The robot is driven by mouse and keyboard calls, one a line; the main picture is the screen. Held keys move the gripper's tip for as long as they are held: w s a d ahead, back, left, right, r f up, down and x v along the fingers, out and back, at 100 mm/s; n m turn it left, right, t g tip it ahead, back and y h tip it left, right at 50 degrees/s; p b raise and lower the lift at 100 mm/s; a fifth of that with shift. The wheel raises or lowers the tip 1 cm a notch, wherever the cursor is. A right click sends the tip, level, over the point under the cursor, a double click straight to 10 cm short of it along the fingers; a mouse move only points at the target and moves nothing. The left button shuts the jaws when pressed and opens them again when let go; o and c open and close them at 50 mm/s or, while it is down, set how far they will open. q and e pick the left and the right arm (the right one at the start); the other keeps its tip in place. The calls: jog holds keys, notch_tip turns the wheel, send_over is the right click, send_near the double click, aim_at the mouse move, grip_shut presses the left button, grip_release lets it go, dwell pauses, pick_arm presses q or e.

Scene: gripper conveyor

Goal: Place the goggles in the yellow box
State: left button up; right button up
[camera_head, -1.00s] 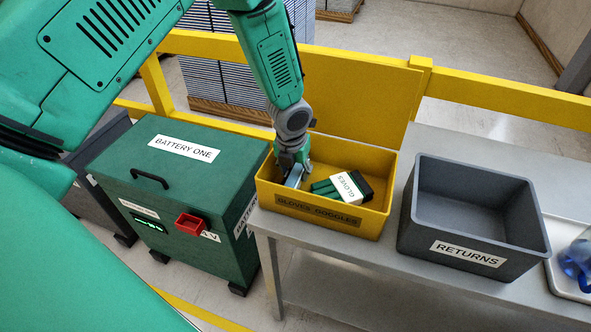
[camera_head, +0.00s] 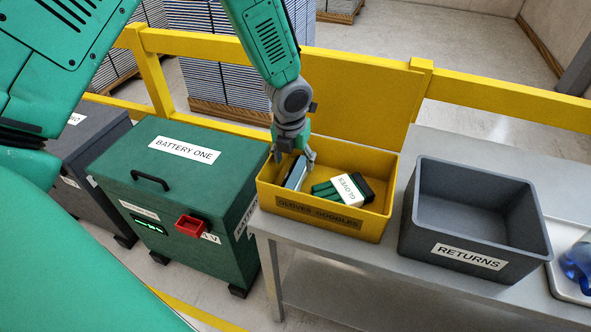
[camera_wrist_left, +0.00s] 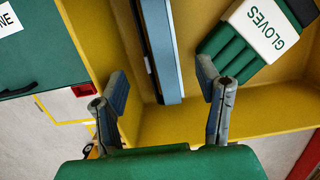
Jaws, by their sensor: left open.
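The yellow box (camera_head: 374,224), labelled "GLOVES GOGGLES", stands on the left end of the metal table. A narrow blue-grey item, seemingly the goggles (camera_head: 296,176), stands inside against the box's left end; it also shows as a long bar in the left wrist view (camera_wrist_left: 163,50). A packet of green gloves (camera_head: 345,188) lies to its right, also in the left wrist view (camera_wrist_left: 247,38). My left gripper (camera_head: 296,158) is open just above the blue-grey item, fingers spread to either side (camera_wrist_left: 162,80) and holding nothing. My right gripper is out of view.
A grey "RETURNS" bin (camera_head: 476,220) stands right of the yellow box. A white tray (camera_head: 565,290) with a blue object (camera_head: 579,262) is at the right edge. A green battery cabinet (camera_head: 180,190) stands left of the table. A yellow rail (camera_head: 200,42) runs behind.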

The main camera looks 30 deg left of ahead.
aim_at(292, 177)
pick_arm(q)
notch_tip(292, 177, up, 7)
jog(key=s, duration=0.1)
jog(key=shift+d, duration=0.15)
jog(key=shift+s+f, duration=0.1)
jog(key=shift+f, duration=0.05)
dwell(0.4)
